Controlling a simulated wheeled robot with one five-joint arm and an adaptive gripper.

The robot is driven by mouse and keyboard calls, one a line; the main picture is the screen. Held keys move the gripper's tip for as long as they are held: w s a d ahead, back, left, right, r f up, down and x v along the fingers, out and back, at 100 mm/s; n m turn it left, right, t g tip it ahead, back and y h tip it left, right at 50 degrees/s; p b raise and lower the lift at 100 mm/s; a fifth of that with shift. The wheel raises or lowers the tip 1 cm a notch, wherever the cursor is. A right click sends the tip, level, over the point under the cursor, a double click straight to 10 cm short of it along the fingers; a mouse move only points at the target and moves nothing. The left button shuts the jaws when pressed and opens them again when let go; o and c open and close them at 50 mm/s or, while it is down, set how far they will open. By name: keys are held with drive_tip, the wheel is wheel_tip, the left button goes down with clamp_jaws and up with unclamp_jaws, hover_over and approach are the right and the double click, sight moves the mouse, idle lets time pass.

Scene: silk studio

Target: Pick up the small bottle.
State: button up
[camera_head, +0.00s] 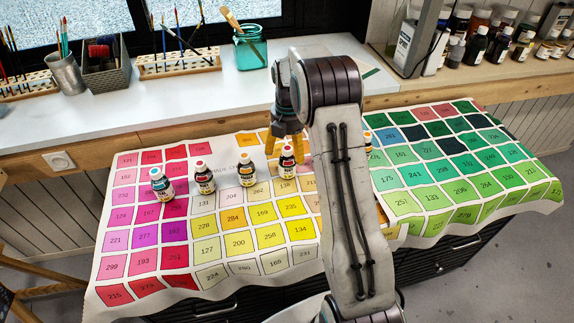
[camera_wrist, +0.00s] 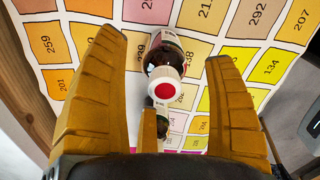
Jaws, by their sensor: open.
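The one nearest my gripper has a white cap with a red top (camera_head: 288,161). My gripper (camera_head: 284,139), with yellow fingers, is just behind it, partly hidden by my arm.
The colour chart (camera_head: 212,250) drapes over the dark cabinet's edges. Behind it, a white windowsill counter (camera_head: 120,120) holds a teal jar (camera_head: 250,48), brush racks and a grey basket (camera_head: 104,72). Paint bottles crowd the back right. Another orange-capped bottle (camera_head: 367,139) is partly hidden by my arm.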

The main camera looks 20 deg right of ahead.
sight(288, 161)
drive_tip(key=shift+s+a+f, duration=0.1)
drive_tip(key=shift+f, duration=1.1)
drive_tip(key=shift+s+f, duration=0.1)
drive_tip(key=shift+f, duration=1.05)
drive_tip(key=shift+o, duration=0.2)
drive_tip(key=c, duration=1.4)
